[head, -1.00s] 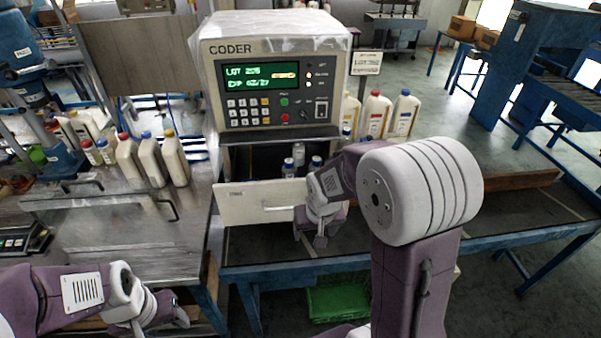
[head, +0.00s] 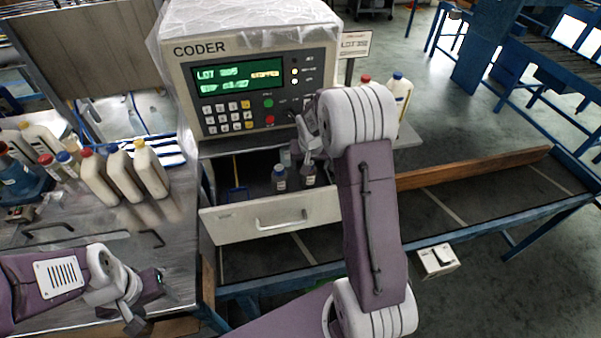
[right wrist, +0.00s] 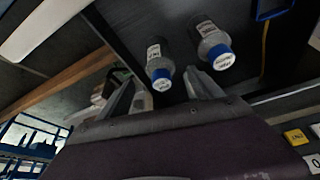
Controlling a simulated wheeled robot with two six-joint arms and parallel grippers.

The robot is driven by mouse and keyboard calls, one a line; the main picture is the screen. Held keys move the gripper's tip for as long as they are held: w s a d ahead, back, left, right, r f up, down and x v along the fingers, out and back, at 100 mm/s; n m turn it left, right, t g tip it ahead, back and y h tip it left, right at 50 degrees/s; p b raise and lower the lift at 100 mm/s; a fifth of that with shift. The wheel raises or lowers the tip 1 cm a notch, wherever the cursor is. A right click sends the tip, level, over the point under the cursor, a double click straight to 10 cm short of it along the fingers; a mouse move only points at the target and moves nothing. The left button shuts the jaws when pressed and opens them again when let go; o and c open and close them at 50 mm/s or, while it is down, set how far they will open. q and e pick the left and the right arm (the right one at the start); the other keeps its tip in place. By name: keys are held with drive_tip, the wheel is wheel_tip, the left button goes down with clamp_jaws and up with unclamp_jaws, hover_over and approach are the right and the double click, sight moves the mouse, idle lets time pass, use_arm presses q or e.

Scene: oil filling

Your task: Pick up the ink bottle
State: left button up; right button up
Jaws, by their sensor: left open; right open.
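Small clear bottles with blue caps and white labels stand in the open drawer (head: 235,219) under the coder. My right gripper (right wrist: 156,80) is open, over the drawer, with nothing held. In the head view it is partly hidden by its own arm. My left gripper (head: 148,302) is open and empty at lower left.
The coder machine (head: 250,90) stands right behind the drawer. Large white bottles (head: 125,175) stand on the left metal table, and more (head: 399,95) stand right of the coder. A wooden rail (head: 470,168) crosses the dark conveyor. The drawer's left part looks mostly free.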

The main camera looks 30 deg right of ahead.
sight(309, 175)
drive_tip(key=x, duration=0.4)
drive_tip(key=shift+s+f+p, duration=0.1)
drive_tip(key=shift+s+p, duration=0.05)
drive_tip(key=shift+p, duration=0.15)
drive_tip(key=shift+f, duration=0.2)
drive_tip(key=p+x, duration=0.1)
drive_tip(key=x, duration=0.4)
drive_tip(key=shift+f, duration=0.1)
drive_tip(key=shift+s+a, duration=0.1)
drive_tip(key=c, duration=0.8)
use_arm(q)
drive_tip(key=shift+s+r, duration=0.2)
drive_tip(key=shift+r, duration=0.45)
use_arm(e)
clamp_jaws()
drive_tip(key=shift+r, duration=0.25)
